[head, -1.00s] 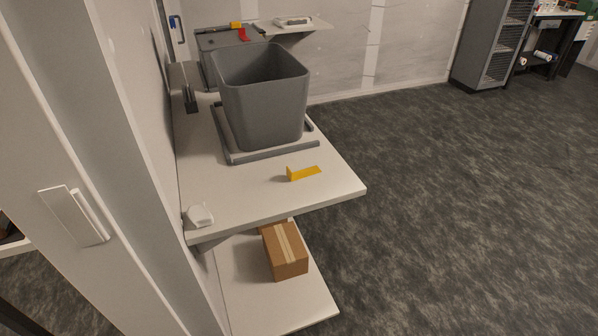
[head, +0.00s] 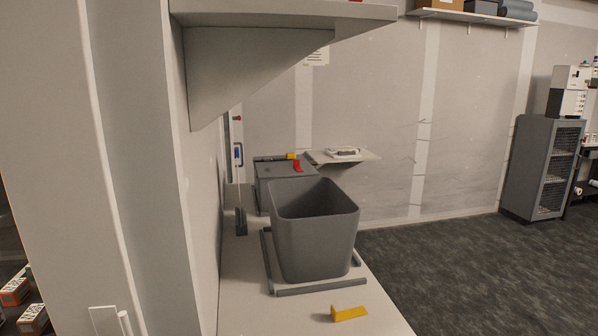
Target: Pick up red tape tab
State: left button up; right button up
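A small red piece (head: 298,166) shows on the grey box (head: 262,191) behind the bin, beside a small yellow piece (head: 291,156). It may be the red tape tab, but it is too small to be sure. A sliver of something red (head: 356,1) also shows on the upper shelf, cut off by the top edge. Neither of my grippers is in view.
A grey open bin (head: 313,235) stands inside a low grey frame (head: 307,288) on the pale bench (head: 245,300). A yellow bracket (head: 349,313) lies in front. An upper shelf (head: 290,12) overhangs the bench. Open floor (head: 450,270) lies to the right.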

aim_at(297, 163)
jog(key=i+l+z, duration=0.25)
jog(key=l+z, duration=0.15)
jog(key=l, duration=0.2)
jog(key=i+l+z, duration=0.4)
jog(key=l, duration=0.15)
jog(key=i+l+z, duration=0.7)
jog(key=z, duration=0.15)
jog(key=i+u, duration=0.45)
jog(key=i+l+u, duration=0.25)
jog(key=u, duration=0.15)
jog(key=i, duration=0.05)
